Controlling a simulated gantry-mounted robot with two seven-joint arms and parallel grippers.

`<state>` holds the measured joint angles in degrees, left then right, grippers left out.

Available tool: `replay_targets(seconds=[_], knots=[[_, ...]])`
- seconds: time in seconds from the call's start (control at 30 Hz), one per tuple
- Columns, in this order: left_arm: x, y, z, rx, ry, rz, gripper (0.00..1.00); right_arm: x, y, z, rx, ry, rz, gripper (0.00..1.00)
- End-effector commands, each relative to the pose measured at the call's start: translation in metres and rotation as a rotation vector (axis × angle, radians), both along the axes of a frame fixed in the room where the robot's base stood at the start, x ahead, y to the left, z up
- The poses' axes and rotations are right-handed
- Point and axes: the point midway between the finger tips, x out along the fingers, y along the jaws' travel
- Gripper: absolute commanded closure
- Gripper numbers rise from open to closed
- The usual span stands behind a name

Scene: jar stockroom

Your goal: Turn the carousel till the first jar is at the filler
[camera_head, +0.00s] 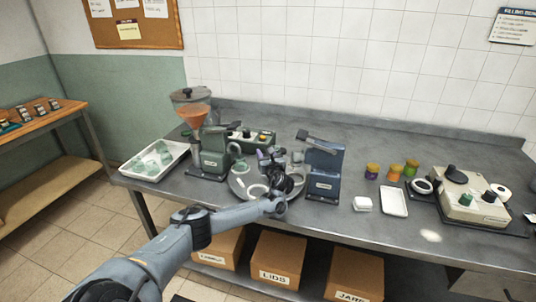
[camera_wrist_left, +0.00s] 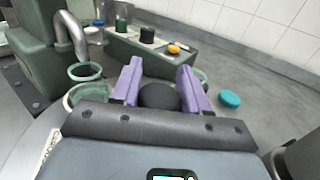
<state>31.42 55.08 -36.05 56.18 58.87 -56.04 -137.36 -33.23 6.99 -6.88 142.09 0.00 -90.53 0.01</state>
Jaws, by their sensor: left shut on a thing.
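The carousel (camera_head: 238,190) is a round grey plate on the bench between the green filler (camera_head: 213,152), with its orange hopper (camera_head: 194,115), and a blue machine (camera_head: 325,168). My left gripper (camera_head: 270,158) is over the carousel and hides much of it. In the left wrist view its purple fingers (camera_wrist_left: 158,78) are shut on a dark round knob (camera_wrist_left: 159,97). An open glass jar (camera_wrist_left: 85,97) stands left of the fingers, near the filler's curved pipe and a green ring (camera_wrist_left: 86,71). I cannot tell whether it is the first jar. My right gripper is not in view.
A white tray (camera_head: 153,172) with green pieces lies at the left. A green control box (camera_head: 262,139) is behind the carousel. A teal disc (camera_wrist_left: 229,98) lies right of the fingers.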

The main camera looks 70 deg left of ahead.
Motion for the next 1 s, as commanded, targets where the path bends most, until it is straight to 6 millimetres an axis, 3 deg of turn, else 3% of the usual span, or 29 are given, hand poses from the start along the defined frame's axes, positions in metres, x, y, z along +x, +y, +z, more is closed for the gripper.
replay_targets(seconds=[0.17,0.2,0.3,0.73,1.0], knots=[[0.000,0.000,-0.001,-0.002,0.001,0.000,1.00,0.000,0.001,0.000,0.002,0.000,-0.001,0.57],[0.000,0.000,-0.002,-0.002,0.001,0.000,0.50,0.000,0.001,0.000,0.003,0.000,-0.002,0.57],[0.000,0.000,-0.001,-0.002,0.001,0.000,0.35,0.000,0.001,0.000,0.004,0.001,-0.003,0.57],[0.000,-0.006,0.000,0.001,0.001,-0.003,0.35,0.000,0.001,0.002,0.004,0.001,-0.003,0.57],[-0.004,-0.044,0.002,0.000,0.001,-0.004,0.35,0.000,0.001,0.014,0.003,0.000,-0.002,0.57]])
